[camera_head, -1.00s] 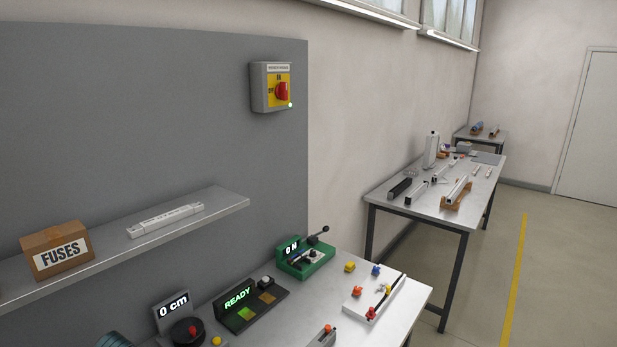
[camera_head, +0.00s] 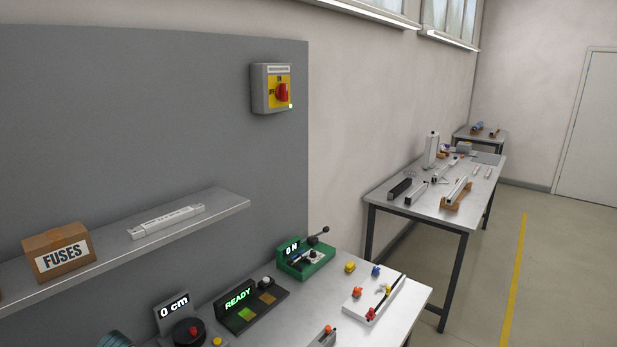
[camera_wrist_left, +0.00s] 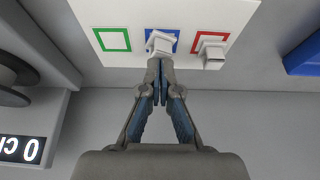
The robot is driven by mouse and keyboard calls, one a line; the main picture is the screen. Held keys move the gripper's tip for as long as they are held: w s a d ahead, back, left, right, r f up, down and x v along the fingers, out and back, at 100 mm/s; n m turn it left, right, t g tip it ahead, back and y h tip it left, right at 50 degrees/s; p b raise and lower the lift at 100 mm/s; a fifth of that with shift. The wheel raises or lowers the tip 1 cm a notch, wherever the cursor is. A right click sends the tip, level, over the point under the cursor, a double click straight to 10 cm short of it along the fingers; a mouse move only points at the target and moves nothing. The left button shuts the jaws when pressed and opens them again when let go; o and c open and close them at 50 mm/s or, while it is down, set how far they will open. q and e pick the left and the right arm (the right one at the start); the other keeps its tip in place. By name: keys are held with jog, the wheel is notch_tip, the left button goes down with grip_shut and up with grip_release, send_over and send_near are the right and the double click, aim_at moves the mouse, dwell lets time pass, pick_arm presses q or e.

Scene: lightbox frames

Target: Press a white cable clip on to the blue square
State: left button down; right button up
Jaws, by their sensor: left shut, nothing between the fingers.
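In the left wrist view a white board (camera_wrist_left: 92,12) carries a green square outline (camera_wrist_left: 103,40), a blue square (camera_wrist_left: 175,34) and a red square outline (camera_wrist_left: 225,38). A white cable clip (camera_wrist_left: 160,42) sits over the blue square, looking slightly turned, and hides part of it. Another white clip (camera_wrist_left: 213,53) is at the red square. My left gripper (camera_wrist_left: 160,68) is shut and empty, its fingertips right at the near end of the clip on the blue square; I cannot tell whether they touch. Neither gripper shows in the head view.
In the left wrist view a dark spool (camera_wrist_left: 12,80), a display (camera_wrist_left: 22,149) and a blue block (camera_wrist_left: 303,55) lie to the sides. The head view shows a bench (camera_head: 412,300) with several devices, a shelf (camera_head: 105,258) with a fuse box (camera_head: 58,252), and a farther table (camera_head: 425,213).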

pick_arm(q)
jog(key=shift+r+p, duration=2.3)
jog(key=shift+r, duration=1.1)
jog(key=shift+f, duration=0.1)
